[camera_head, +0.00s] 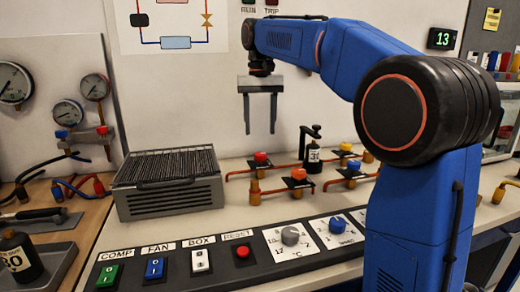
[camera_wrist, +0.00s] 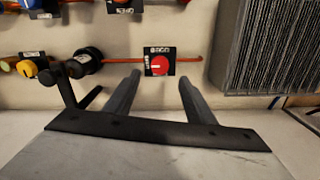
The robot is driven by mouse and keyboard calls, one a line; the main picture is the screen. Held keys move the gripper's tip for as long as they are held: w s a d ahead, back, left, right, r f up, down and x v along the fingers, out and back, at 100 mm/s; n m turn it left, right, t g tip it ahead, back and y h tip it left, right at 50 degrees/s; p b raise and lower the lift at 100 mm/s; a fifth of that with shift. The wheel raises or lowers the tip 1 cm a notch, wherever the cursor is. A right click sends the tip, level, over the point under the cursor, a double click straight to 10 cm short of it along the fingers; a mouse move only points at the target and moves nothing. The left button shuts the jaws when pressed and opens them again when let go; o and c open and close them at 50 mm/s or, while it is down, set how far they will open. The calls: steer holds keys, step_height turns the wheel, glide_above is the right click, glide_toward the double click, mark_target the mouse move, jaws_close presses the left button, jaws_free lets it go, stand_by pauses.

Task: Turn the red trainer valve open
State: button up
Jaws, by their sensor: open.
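The red valve knob (camera_head: 261,157) sits on a black plate on the far copper pipe, right of the grey finned box. In the wrist view the red knob (camera_wrist: 159,66) shows on its plate, with small white lettering I cannot read. My gripper (camera_head: 260,130) points down above this knob, apart from it, open and empty. In the wrist view its two fingers (camera_wrist: 159,76) stand wide apart, and the knob shows between and just beyond their tips. A second, orange-red knob (camera_head: 299,174) sits on the nearer pipe.
A black-handled fitting (camera_head: 312,150) stands up on the same pipe, right of the knob. The finned grey box (camera_head: 170,184) stands left. A switch panel (camera_head: 230,250) runs along the front.

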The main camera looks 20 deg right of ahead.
mark_target(260, 154)
step_height(260, 154, down, 8)
stand_by(0.4)
steer(key=c, duration=1.1)
